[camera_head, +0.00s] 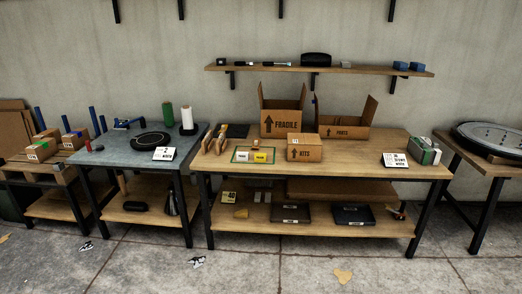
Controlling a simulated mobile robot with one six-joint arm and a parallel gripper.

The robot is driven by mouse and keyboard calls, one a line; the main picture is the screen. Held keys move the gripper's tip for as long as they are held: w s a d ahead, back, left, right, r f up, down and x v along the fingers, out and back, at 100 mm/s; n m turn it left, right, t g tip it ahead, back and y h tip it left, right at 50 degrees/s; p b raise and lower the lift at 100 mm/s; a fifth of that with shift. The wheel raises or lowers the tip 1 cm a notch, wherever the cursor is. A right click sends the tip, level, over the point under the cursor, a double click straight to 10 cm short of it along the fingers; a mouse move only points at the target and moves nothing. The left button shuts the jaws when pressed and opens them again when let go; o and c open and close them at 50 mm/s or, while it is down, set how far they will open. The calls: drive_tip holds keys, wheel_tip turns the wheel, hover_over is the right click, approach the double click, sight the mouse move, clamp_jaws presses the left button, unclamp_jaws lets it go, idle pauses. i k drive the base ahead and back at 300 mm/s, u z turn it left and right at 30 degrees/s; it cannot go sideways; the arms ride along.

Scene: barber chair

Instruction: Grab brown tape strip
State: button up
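No thing in the head view is clearly a brown tape strip. A flat tan-brown scrap (342,275) lies on the concrete floor in front of the long wooden table (380,167). A similar tan scrap (4,238) lies on the floor at the far left edge. A small yellow-brown piece (241,213) lies on the table's lower shelf. All are too small to tell if one is tape. My gripper is not in view.
The long table holds open cardboard boxes (284,122), a closed KITS box (304,149) and a white sign (395,160). A grey-topped table (110,154) stands to its left. Black-and-white scraps (197,261) lie on the floor. The front floor is mostly clear.

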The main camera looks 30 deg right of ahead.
sight(256, 144)
drive_tip(key=u, duration=0.05)
drive_tip(key=k, duration=0.1)
drive_tip(key=u, duration=0.3)
drive_tip(key=i, duration=0.55)
drive_tip(key=u, duration=0.55)
drive_tip(key=i, duration=1.65)
drive_tip(key=z, duration=0.95)
drive_tip(key=i, duration=0.75)
drive_tip(key=z, duration=0.5)
